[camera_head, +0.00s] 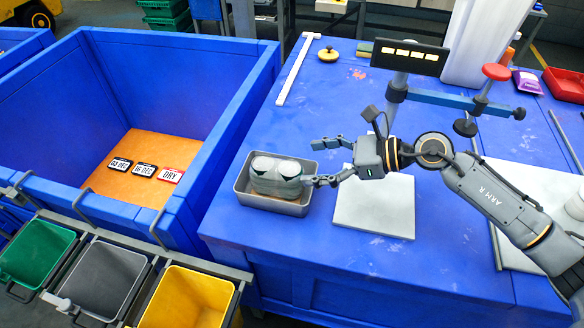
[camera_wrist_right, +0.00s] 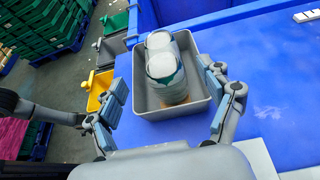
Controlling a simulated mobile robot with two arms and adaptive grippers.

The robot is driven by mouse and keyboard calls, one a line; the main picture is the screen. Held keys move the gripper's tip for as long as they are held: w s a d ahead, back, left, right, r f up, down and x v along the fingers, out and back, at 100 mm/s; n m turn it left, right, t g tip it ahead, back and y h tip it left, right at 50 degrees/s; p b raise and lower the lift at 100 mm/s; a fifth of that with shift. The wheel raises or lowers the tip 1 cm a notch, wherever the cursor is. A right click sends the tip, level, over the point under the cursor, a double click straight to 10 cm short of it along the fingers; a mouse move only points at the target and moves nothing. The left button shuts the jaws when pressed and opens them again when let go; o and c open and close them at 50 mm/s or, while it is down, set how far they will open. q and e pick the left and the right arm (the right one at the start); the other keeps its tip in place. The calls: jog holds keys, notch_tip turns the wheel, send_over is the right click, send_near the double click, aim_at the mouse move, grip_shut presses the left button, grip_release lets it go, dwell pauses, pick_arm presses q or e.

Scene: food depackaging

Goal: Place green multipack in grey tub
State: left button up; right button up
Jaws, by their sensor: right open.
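The multipack (camera_head: 277,178) is a pair of round containers with pale lids, wrapped together. It stands in a grey metal tray (camera_head: 243,196) on the blue table. In the right wrist view, green shows on the side of the multipack (camera_wrist_right: 163,68). My right gripper (camera_head: 316,163) is open, its fingers spread just right of the multipack in the head view. In the wrist view, my right gripper (camera_wrist_right: 168,88) has a finger on each side of the tray, apart from the multipack. The grey tub (camera_head: 104,277) hangs at front left and looks empty. My left gripper is not in view.
A green tub (camera_head: 36,250) and a yellow tub (camera_head: 188,297) flank the grey one. A large blue crate (camera_head: 180,60) with date plates (camera_head: 144,169) stands behind them. A white board (camera_head: 375,203) lies right of the tray. A display stand (camera_head: 398,92) rises behind my right arm.

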jog(key=shift+b+v, duration=0.3)
jog(key=shift+v, duration=1.2)
jog(key=shift+a, duration=0.1)
